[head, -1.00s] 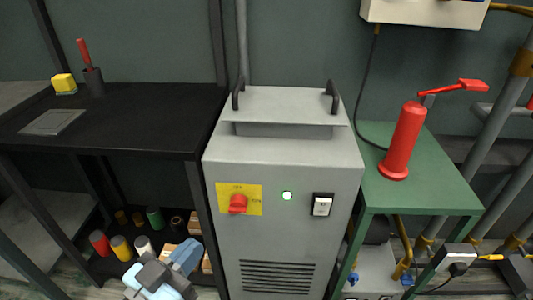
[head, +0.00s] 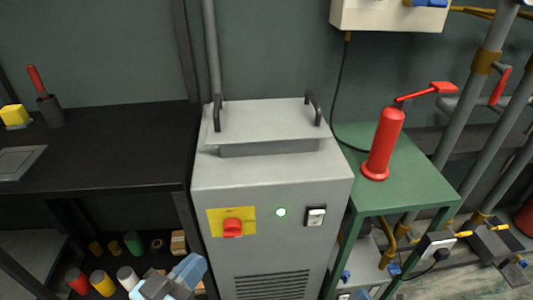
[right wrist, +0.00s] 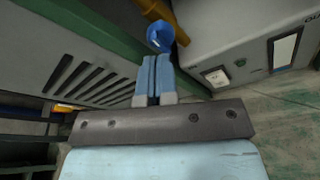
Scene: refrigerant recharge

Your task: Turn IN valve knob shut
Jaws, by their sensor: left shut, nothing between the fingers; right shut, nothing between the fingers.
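In the head view a small blue knob (head: 345,277) shows low beside the green table's leg. My right gripper (right wrist: 153,60) is shut and empty, its light blue fingertips just short of the knob; I cannot tell if they touch it. I cannot make it out in the head view. My left gripper (head: 178,277) is at the bottom of the head view, shut and partly cut off, before the grey cabinet.
The grey cabinet (head: 265,172) has a red switch (head: 232,228) and a green lamp. A green table (head: 405,185) carries a red pump (head: 384,145). A pale box (right wrist: 240,50) with a rocker switch stands close right of my right gripper. A black table (head: 90,165) is left.

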